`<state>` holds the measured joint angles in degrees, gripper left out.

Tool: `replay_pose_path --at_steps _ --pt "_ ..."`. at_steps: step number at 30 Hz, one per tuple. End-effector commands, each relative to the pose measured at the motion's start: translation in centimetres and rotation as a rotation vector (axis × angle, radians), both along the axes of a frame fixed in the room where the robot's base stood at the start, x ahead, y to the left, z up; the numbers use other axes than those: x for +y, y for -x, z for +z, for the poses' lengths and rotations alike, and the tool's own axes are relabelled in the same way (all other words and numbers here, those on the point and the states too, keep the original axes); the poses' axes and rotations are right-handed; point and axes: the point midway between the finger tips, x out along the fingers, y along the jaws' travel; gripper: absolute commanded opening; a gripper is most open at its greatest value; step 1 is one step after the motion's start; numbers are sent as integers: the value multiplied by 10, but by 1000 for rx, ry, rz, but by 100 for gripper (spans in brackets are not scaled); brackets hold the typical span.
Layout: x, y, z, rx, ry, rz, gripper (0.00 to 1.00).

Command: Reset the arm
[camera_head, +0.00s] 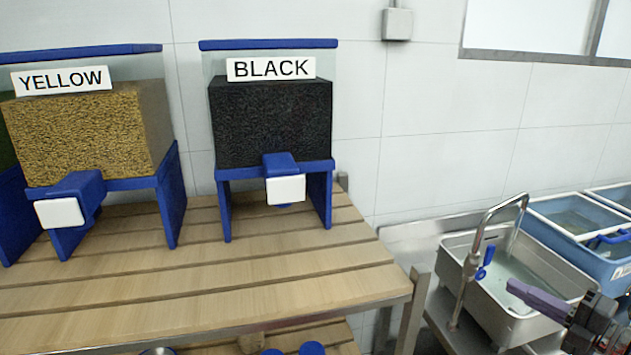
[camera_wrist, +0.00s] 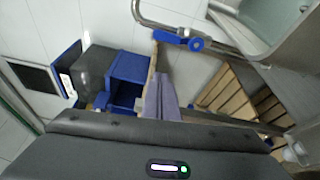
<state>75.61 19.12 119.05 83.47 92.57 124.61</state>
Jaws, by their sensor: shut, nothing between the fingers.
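My gripper (camera_head: 513,286) is at the lower right in the head view, with its purple fingers pointing left in front of the steel sink (camera_head: 545,268). In the wrist view the fingers of my gripper (camera_wrist: 160,84) lie together, shut and empty. The arm behind the fingers is partly cut off by the right edge of the head view.
A curved tap (camera_head: 497,215) with a blue handle stands at the sink, close to my gripper. A blue tub (camera_head: 575,225) is behind. Dispensers labelled YELLOW (camera_head: 85,130) and BLACK (camera_head: 270,125) stand on a slatted wooden table (camera_head: 240,290), its front part clear.

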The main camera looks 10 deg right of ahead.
Motion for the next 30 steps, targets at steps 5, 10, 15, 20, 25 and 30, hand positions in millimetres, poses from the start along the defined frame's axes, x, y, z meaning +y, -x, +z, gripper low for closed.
replay_pose_path --at_steps 5,10,15,20,25,30 --pt "-1 0 -1 -22 67 0 0" --pt "0 1 -17 -32 264 18 0" --pt "14 11 -52 -13 512 105 0" --pt "34 25 -78 -6 767 238 0" --pt "67 35 -97 -42 1057 455 0" --pt "104 45 -110 -133 1355 737 0"
